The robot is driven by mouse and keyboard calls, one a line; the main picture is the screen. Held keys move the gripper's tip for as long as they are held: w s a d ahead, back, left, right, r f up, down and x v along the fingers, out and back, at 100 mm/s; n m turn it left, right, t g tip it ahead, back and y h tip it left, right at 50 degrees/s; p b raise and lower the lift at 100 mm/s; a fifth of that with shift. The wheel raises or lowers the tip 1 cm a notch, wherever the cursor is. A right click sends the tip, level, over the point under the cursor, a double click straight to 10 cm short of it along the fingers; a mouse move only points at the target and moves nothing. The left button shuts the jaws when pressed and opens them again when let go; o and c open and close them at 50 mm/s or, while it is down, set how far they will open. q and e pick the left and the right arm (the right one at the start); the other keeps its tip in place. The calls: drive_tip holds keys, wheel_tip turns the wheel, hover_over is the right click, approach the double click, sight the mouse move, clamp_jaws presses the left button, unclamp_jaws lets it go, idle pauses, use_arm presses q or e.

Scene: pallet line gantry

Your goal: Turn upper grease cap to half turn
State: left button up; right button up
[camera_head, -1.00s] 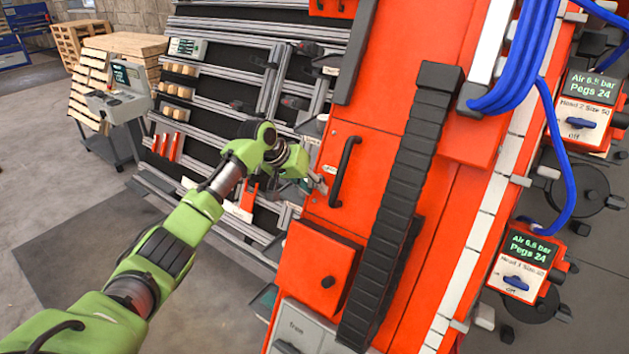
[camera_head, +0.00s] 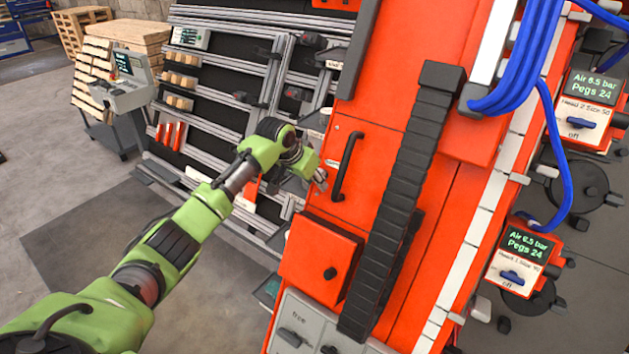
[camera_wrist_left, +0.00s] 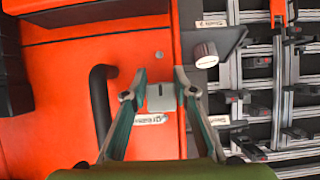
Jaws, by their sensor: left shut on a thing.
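My left gripper (camera_wrist_left: 161,84) is at the edge of the orange cabinet (camera_wrist_left: 60,100), its fingers on either side of a small grey piece (camera_wrist_left: 162,98) and shut on it. I cannot tell whether this piece is the upper grease cap. A round, pale, ribbed cap (camera_wrist_left: 205,56) sticks out from a dark bracket just right of the fingers in the wrist view, apart from them. In the head view the left gripper (camera_head: 320,181) is at the cabinet's left edge, beside the black door handle; the piece it holds is too small to make out. My right gripper is not in view.
The black door handle (camera_head: 347,166) stands out close to the left gripper. A thick black cable chain (camera_head: 403,200) runs down the cabinet. A smaller orange box (camera_head: 321,257) sits below the gripper. Metal rails (camera_head: 225,95) stand behind the arm; open floor lies at left.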

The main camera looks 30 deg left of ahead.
use_arm(q)
drive_tip(key=shift+s+f, duration=0.1)
drive_tip(key=shift+f, duration=0.1)
drive_tip(key=o, duration=1.1)
drive_tip(key=shift+r, duration=0.1)
drive_tip(key=v, duration=1.2)
